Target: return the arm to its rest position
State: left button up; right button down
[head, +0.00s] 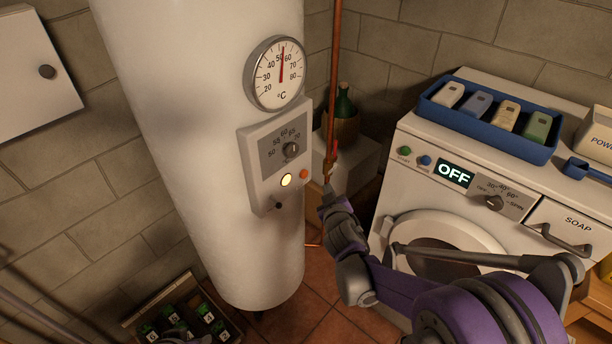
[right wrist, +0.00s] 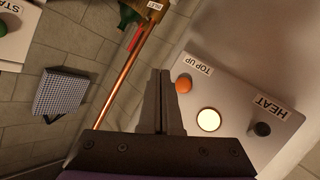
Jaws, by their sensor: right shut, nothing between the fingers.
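My right arm (head: 385,285) reaches up from the lower right in the head view, bent at its joints. My right gripper (head: 326,186) is beside the lower right edge of the boiler's control box (head: 253,190), close to the copper pipe (head: 336,70). In the right wrist view its two fingers (right wrist: 163,75) are together, with nothing between them. They point past the orange TOP UP button (right wrist: 183,84), left of the lit round lamp (right wrist: 208,120) and the dark HEAT knob (right wrist: 262,129). I cannot see clearly whether they touch the box.
The white boiler (head: 190,120) with a dial (head: 275,73) stands left of the gripper. A washing machine (head: 400,160) reading OFF stands to the right, with a blue tray (head: 545,153) on top. A crate (head: 135,322) is on the floor. A bottle (head: 344,103) stands behind the pipe.

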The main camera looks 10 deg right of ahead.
jog(key=s+d+r+m+g+h, duration=0.1)
jog(key=s+d+m+g, duration=0.25)
jog(key=s, duration=1.05)
jog(key=s+a+f+g+y, duration=0.1)
jog(key=s+a+f+g, duration=0.1)
jog(key=s, duration=0.7)
jog(key=s+a+f+g+y, duration=0.1)
jog(key=s+f+g, duration=0.1)
jog(key=s, duration=0.8)
jog(key=shift+s+a+f+m+g, duration=0.15)
jog(key=shift+a+m+g, duration=0.25)
jog(key=shift+g, duration=0.45)
